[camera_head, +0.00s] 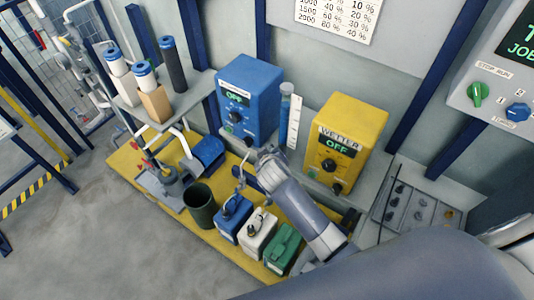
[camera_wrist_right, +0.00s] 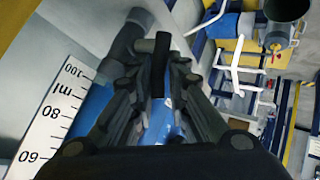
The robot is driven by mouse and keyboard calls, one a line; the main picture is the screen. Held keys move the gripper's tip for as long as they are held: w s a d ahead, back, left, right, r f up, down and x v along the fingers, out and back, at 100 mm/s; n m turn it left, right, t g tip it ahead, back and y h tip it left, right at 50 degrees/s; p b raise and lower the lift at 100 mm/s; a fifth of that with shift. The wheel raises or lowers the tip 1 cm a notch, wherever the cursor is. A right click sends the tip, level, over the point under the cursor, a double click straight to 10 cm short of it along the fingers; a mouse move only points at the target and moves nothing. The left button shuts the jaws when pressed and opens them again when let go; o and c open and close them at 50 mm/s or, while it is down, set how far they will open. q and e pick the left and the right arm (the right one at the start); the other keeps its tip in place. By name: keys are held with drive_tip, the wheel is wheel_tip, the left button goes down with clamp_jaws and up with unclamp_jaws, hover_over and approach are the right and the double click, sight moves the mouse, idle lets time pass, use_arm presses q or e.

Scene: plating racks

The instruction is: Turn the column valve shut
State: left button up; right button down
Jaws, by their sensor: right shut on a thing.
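A narrow blue column (camera_head: 286,100) stands against the wall between the blue and yellow boxes, with a white ml scale (camera_head: 294,122) beside it. The scale (camera_wrist_right: 52,118) fills the left of the right wrist view. My right gripper (camera_head: 264,158) is at the foot of the column. In the right wrist view its fingers (camera_wrist_right: 162,85) are shut around a dark upright lever, the valve handle (camera_wrist_right: 162,48), next to a grey pipe fitting (camera_wrist_right: 130,38). The fingers hide the handle's lower part, and the arm hides the valve in the head view. My left gripper is out of view.
A blue box (camera_head: 250,95) and a yellow WETTER box (camera_head: 345,145) flank the column. Below stand a dark green bin (camera_head: 201,205) and blue (camera_head: 232,217), white (camera_head: 258,232) and green (camera_head: 282,248) canisters on a yellow platform. The floor at left is clear.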

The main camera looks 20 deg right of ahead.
drive_tip(key=shift+s+d+m+t+y+b, duration=0.3)
drive_tip(key=shift+m+t+y+b, duration=0.15)
drive_tip(key=shift+t+b, duration=0.4)
drive_tip(key=shift+s+d+r+m+t+y+b, duration=0.2)
drive_tip(key=shift+m+t+y+b, duration=0.15)
drive_tip(key=shift+t+b, duration=0.45)
drive_tip(key=c, duration=1.8)
unclamp_jaws()
drive_tip(key=shift+s, duration=0.1)
drive_tip(key=v, duration=1.2)
